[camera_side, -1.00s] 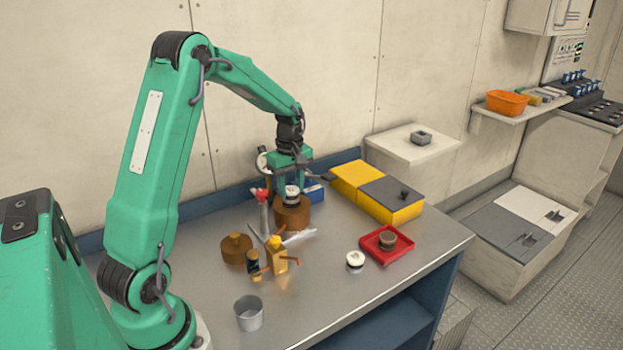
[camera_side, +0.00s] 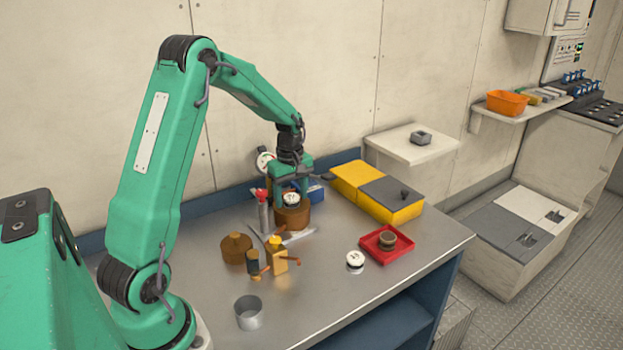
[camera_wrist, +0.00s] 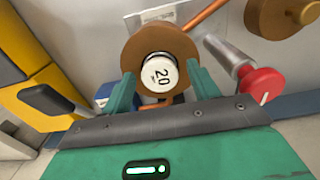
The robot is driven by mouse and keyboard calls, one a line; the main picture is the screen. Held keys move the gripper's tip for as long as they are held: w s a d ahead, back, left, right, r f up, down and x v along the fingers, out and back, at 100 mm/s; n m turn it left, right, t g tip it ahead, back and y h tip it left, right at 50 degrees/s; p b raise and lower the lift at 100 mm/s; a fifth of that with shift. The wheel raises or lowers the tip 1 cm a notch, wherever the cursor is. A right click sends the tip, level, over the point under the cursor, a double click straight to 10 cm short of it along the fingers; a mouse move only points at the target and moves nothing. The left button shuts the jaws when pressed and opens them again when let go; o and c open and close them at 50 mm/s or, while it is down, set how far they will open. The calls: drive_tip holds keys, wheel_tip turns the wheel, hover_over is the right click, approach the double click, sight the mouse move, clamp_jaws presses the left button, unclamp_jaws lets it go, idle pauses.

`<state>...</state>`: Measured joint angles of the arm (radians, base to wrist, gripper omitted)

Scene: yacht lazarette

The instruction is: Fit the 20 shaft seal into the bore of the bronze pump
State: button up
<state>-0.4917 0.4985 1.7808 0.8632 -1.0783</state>
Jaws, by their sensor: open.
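The white-topped 20 shaft seal (camera_wrist: 158,72) sits at the bore of the bronze pump (camera_wrist: 128,55), its number facing up in the wrist view. In the side view the seal (camera_side: 291,199) shows at the top of the brown, round pump (camera_side: 292,219). Whether it is fully down in the bore is hard to tell. My gripper (camera_wrist: 160,83) is open, with a green finger on either side of the seal. In the side view my gripper (camera_side: 291,196) is low over the pump. A second white-topped seal (camera_side: 355,259) lies on the bench; its marking is unreadable.
A red tray (camera_side: 368,246) holds a brownish ring (camera_side: 388,239). A yellow and grey box (camera_side: 400,212) stands behind it. A brown knobbed cylinder (camera_side: 236,249), a yellow fitting (camera_side: 277,257), a red-topped tool (camera_side: 262,205) and a metal cup (camera_side: 249,312) crowd the left. The front right is clear.

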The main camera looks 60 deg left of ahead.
sight(292, 199)
drive_tip(key=shift+r, duration=0.1)
wheel_tip(292, 199, up, 12)
idle(0.8)
idle(0.3)
drive_tip(key=s+d+r+m+t, duration=0.1)
drive_tip(key=s+d+r+m, duration=0.25)
drive_tip(key=d, duration=0.35)
drive_tip(key=s+d+r+m+t, duration=0.2)
drive_tip(key=s+d+r+m, duration=0.15)
drive_tip(key=d+m, duration=0.2)
drive_tip(key=s+d+f+m+t, duration=0.1)
drive_tip(key=s+d+m+t, duration=0.1)
drive_tip(key=s+d+m, duration=0.7)
drive_tip(key=s, duration=0.2)
drive_tip(key=shift+s+d+f+t, duration=0.25)
drive_tip(key=shift+s+f+t, duration=0.05)
drive_tip(key=shift+f, duration=0.1)
